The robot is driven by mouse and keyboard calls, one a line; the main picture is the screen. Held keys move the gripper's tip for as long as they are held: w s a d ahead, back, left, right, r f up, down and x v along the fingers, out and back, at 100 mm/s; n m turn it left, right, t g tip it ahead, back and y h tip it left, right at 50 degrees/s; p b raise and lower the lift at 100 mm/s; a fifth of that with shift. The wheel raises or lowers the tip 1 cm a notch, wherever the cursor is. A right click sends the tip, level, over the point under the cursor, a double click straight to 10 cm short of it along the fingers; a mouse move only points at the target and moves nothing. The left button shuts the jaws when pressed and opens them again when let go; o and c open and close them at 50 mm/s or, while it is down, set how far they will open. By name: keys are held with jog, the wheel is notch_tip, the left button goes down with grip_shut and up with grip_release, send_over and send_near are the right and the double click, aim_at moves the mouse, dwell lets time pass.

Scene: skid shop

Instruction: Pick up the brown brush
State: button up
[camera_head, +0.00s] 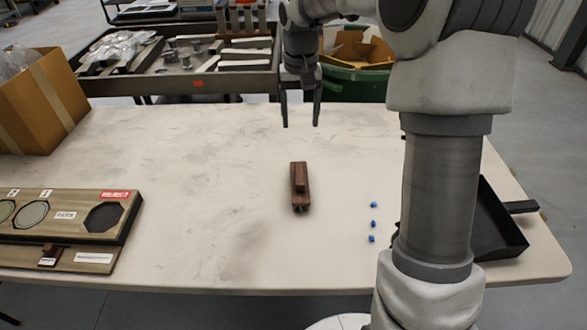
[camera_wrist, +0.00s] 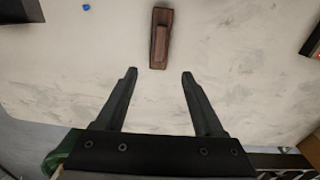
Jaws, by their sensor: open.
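The brown brush (camera_head: 300,187) lies on the white table (camera_head: 200,150) near its middle, its long side running front to back. My gripper (camera_head: 301,122) is open and empty, pointing down over the far part of the table, beyond the brush. In the wrist view my two fingers (camera_wrist: 160,73) are spread apart, and the brush (camera_wrist: 161,38) shows ahead of them, roughly in line with the gap between them. The brush is not between the fingers.
Several small blue pieces (camera_head: 373,223) lie right of the brush. A black dustpan-like tray (camera_head: 495,235) sits at the right, partly behind my arm. A wooden board with round recesses (camera_head: 70,220) lies at the left, a cardboard box (camera_head: 40,100) at the back left.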

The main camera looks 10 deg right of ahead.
jog(key=w+f, duration=0.1)
jog(key=f, duration=0.1)
jog(key=b, duration=0.3)
send_over(300, 173)
jog(key=f, duration=1.2)
jog(key=shift+w+a, duration=0.1)
jog(key=shift+w, duration=0.25)
jog(key=shift+s+f+b, duration=0.15)
jog(key=shift+f+b, duration=0.25)
jog(key=shift+f, duration=0.9)
jog(key=shift+s+f+b, duration=0.15)
jog(key=shift+f+b, duration=0.2)
jog(key=shift+f, duration=0.95)
grip_shut()
